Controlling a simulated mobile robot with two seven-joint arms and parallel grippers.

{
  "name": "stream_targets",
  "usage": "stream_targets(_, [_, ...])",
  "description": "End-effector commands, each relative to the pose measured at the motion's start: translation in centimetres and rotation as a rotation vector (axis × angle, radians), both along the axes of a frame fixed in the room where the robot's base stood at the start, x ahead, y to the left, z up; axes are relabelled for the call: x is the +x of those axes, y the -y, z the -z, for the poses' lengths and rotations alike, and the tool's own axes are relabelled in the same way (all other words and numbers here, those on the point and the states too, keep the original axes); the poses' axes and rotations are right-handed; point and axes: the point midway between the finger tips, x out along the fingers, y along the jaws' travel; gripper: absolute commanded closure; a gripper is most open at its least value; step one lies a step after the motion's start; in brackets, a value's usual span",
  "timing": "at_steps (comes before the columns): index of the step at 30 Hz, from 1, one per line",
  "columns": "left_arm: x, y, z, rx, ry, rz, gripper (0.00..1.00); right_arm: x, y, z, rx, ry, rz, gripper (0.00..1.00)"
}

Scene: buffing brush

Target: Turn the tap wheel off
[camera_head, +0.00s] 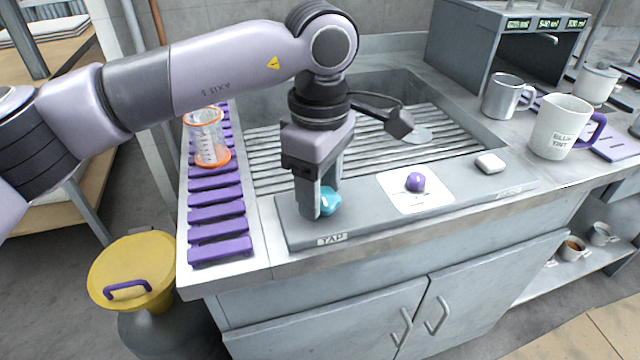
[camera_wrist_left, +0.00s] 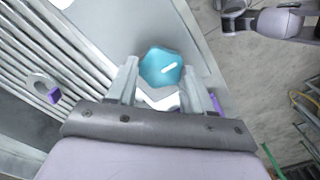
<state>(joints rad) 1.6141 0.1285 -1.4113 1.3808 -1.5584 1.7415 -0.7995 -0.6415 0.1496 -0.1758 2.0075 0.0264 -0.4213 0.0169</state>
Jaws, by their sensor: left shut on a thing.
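The teal tap wheel (camera_head: 329,201) sits on the grey panel at the sink's front edge, above a label reading TAP. In the left wrist view the wheel (camera_wrist_left: 161,67) shows a white mark on its top. My left gripper (camera_head: 318,205) points down at the wheel and is shut on it, one finger on each side. The fingers (camera_wrist_left: 167,80) hide part of the wheel in the head view. My right gripper is not seen in the head view; a purple-grey arm part shows at the top right of the left wrist view.
A purple knob (camera_head: 415,182) on a white plate and a white block (camera_head: 490,162) sit right of the wheel on the panel. A measuring jug (camera_head: 206,138) stands on the purple slats at left. A white pitcher (camera_head: 560,128) and a metal mug (camera_head: 505,97) stand at right.

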Motion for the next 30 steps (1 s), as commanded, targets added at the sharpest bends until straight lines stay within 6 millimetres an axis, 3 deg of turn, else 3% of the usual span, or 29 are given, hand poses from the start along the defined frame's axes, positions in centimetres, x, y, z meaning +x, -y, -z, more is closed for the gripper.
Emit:
stream_targets(6, [0.0, 0.0, -0.2, -0.003, 0.003, 0.003, 0.79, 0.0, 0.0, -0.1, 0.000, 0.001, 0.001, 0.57])
stream_targets(7, [0.0, 0.0, -0.2, -0.003, 0.003, 0.003, 0.42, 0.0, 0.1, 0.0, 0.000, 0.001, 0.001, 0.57])
stream_targets(9, [0.0, 0.0, -0.2, -0.002, 0.004, 0.003, 0.23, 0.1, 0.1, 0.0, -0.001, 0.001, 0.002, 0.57])
stream_targets(20, [0.0, 0.0, -0.6, -0.001, 0.003, 0.001, 0.23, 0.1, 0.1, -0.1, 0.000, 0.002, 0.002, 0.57])
stream_targets(30, [0.1, 0.1, -5.8, -0.002, 0.004, 0.002, 0.23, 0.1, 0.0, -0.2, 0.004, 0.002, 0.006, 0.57])
